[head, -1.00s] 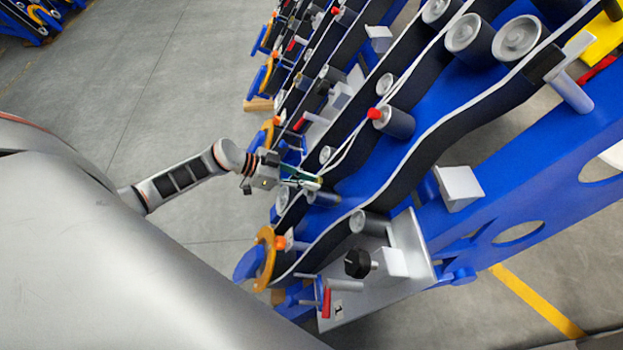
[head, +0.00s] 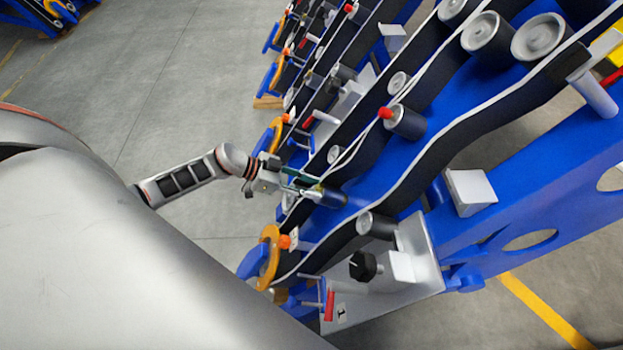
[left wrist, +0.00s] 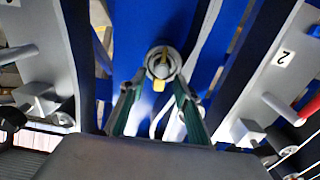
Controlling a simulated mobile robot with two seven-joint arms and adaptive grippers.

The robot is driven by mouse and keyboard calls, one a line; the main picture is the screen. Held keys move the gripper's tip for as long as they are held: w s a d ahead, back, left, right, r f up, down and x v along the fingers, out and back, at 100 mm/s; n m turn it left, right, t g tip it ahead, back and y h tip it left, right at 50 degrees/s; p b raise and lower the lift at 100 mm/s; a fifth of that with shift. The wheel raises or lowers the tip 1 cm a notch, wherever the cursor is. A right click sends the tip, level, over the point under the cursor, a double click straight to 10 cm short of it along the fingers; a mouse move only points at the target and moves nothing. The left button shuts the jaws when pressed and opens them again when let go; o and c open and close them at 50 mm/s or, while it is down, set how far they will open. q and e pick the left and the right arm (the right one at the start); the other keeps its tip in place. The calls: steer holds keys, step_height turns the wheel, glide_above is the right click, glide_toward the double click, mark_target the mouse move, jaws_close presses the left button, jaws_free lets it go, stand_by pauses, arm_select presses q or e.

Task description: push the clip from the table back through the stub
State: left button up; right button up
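In the left wrist view a grey round stub (left wrist: 163,63) faces the camera. A yellow clip (left wrist: 159,85) shows at its end, with a yellow part below the stub and a thin one across it. My left gripper (left wrist: 156,100) is open, its two green-lined fingers apart to the left and right just below the stub. In the head view my left gripper (head: 312,189) is at the end of a dark roller-like stub (head: 332,197) on the blue machine; the clip is too small to tell there. My right gripper is not in view.
The harvester chassis has blue beams (head: 560,150), dark wavy belts and several grey rollers (head: 405,122). A grey plate (head: 420,255) with a black knob (head: 362,265) stands below right of my gripper. Orange-and-blue discs (head: 270,255) line the near edge.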

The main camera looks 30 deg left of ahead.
arm_select(q)
steer(key=shift+r, duration=0.1)
steer(key=v, duration=1.2)
stand_by(0.7)
